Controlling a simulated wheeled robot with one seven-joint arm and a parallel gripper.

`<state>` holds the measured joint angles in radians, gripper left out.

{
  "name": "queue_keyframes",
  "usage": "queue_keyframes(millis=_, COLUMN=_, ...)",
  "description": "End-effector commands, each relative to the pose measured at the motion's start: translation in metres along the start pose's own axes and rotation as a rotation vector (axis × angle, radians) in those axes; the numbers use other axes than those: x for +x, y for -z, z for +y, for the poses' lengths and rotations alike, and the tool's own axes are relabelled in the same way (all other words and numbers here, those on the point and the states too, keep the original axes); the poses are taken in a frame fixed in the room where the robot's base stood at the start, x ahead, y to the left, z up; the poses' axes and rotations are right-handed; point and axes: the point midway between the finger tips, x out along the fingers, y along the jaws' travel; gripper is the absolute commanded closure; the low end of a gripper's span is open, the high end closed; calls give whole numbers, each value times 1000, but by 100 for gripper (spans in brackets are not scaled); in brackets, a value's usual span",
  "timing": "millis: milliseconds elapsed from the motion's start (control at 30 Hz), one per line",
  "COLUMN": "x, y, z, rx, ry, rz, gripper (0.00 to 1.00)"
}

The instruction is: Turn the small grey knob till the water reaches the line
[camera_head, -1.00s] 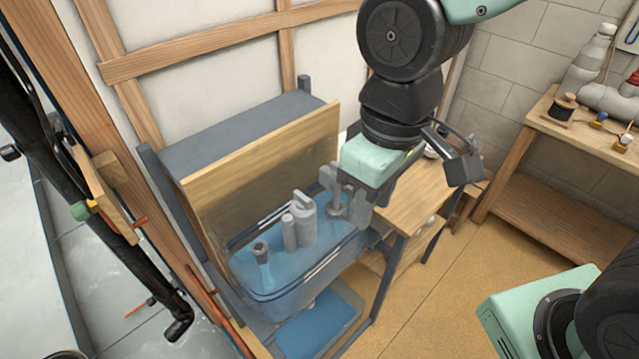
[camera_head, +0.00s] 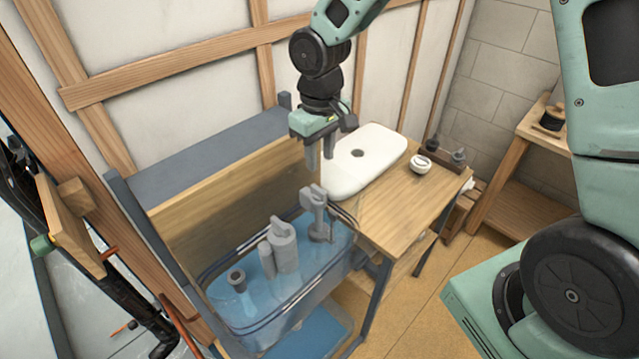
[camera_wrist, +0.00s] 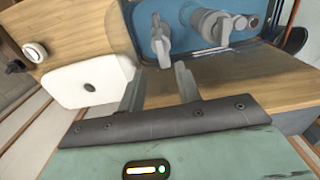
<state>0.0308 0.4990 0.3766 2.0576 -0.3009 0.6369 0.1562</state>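A clear tank (camera_head: 262,338) holds blue water with several grey fittings standing in it. A tall grey valve with a small head (camera_head: 316,196) stands at its right end; it also shows in the wrist view (camera_wrist: 160,36). I cannot tell which part of it is the small grey knob. A thicker grey cylinder (camera_head: 285,248) stands mid-tank, with a small dark-topped fitting (camera_head: 238,282) to its left. The water line mark cannot be made out. My gripper (camera_head: 319,162) points down, fingers apart and empty, above and behind the tall valve; it also shows in the wrist view (camera_wrist: 158,74).
A white lid (camera_head: 372,160) lies on the wooden top right of the tank, close to my gripper. A white round part (camera_head: 420,164) and a block with dark fittings (camera_head: 445,156) are further right. A wooden panel (camera_head: 230,195) stands behind the tank.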

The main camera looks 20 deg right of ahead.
Motion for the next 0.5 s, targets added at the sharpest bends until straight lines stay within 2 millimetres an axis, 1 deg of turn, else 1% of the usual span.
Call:
queue_keyframes(millis=33, x=11, y=-2, z=-2, rx=-3, ry=2, rz=-6, gripper=66)
queue_keyframes(millis=100, x=26, y=-1, z=-1, rx=-2, ry=1, rz=-6, gripper=66)
queue_keyframes(millis=300, x=64, y=-1, z=-1, rx=-3, ry=1, rz=-5, gripper=66)
queue_keyframes(millis=400, x=78, y=-1, z=-1, rx=-2, ry=1, rz=-3, gripper=66)
queue_keyframes(millis=500, x=87, y=-1, z=-1, rx=-2, ry=0, rz=-2, gripper=66)
